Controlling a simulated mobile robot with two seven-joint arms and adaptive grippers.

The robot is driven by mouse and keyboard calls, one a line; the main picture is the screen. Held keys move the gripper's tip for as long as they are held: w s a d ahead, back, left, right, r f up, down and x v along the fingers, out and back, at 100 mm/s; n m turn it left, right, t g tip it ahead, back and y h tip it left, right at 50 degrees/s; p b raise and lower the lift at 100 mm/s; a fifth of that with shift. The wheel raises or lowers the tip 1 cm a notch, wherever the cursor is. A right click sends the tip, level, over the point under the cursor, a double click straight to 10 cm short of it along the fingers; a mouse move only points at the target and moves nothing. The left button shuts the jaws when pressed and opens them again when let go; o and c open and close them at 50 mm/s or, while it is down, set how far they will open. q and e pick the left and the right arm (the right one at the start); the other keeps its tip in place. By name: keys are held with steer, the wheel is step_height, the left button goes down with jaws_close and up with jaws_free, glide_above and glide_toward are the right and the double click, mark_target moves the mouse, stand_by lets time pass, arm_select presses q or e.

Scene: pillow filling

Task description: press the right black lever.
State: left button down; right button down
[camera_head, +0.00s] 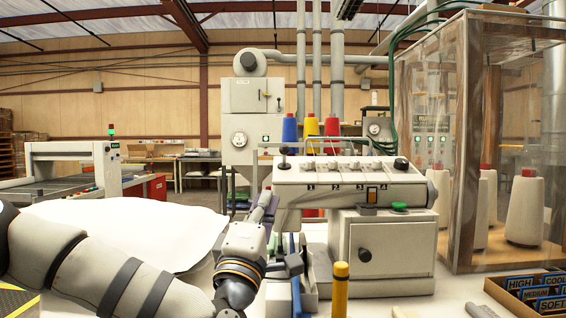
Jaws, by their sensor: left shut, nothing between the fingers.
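The white sewing machine (345,190) stands on the table in the middle of the head view. A black round knob (401,163) sits at the right end of its top, and another black knob (284,150) stands at the left end. A dark pad (367,209) and a green one lie on the cabinet ledge below. I cannot tell which part is the right black lever. My left gripper (267,202) is shut and empty, by the machine's left end and well left of the right knob. Contact is unclear. My right gripper is not in view.
A yellow post (340,290) stands in front of the machine. A clear enclosure (466,140) with thread cones is at the right, and a box of labelled cards (530,295) at the lower right. White fabric (130,232) lies behind my left arm.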

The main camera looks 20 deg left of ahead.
mark_target(284, 157)
arm_select(q)
steer(key=x, duration=1.4)
steer(key=shift+b, duration=0.35)
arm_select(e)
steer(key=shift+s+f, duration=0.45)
arm_select(q)
steer(key=shift+w+f, duration=0.15)
